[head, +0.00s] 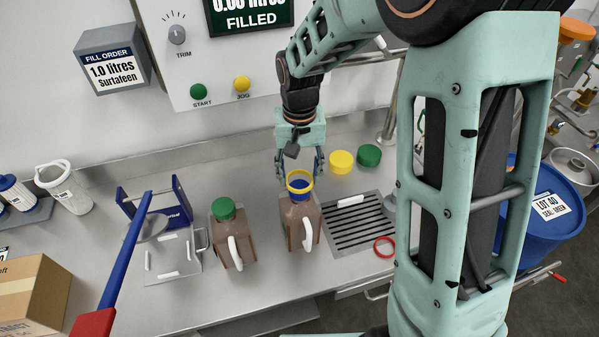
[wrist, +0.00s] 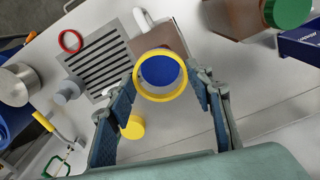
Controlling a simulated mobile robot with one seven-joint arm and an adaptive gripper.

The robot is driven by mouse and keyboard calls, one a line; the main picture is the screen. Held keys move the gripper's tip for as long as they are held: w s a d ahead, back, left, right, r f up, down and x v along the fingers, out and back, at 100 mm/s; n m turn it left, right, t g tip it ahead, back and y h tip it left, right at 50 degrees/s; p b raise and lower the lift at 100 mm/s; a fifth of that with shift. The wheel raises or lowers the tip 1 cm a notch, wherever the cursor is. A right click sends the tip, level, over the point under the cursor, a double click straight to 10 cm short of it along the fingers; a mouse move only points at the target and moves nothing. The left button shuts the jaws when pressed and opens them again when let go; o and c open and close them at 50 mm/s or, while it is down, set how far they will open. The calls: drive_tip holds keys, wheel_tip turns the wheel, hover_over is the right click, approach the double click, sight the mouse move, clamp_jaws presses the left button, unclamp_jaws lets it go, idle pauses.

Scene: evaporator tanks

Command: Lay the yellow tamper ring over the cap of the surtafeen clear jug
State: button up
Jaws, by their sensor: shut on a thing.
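My gripper (head: 300,165) is shut on the yellow tamper ring (head: 299,176); in the wrist view the ring (wrist: 160,97) sits between the two fingertips. The ring lines up with the blue cap (head: 299,184) of the right-hand brown jug (head: 294,222), and the blue cap (wrist: 160,70) shows through it. I cannot tell whether the ring is around the cap or just above it. That jug stands upright with a white handle at the front. A second brown jug (head: 231,240) with a green cap (head: 223,208) stands to its left. I cannot read a name on either jug.
A yellow disc (head: 341,161) and a green one (head: 369,156) lie behind the drain grate (head: 357,224). A red ring (head: 384,247) lies at the grate's right. A blue-handled stand (head: 150,205) is left of the jugs. Bare bench lies in front.

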drive_tip(key=shift+f+b, duration=0.75)
drive_tip(key=shift+f, duration=0.35)
drive_tip(key=o, duration=0.8)
drive_tip(key=shift+r, duration=0.1)
wheel_tip(320, 180, up, 7)
drive_tip(key=p, duration=0.5)
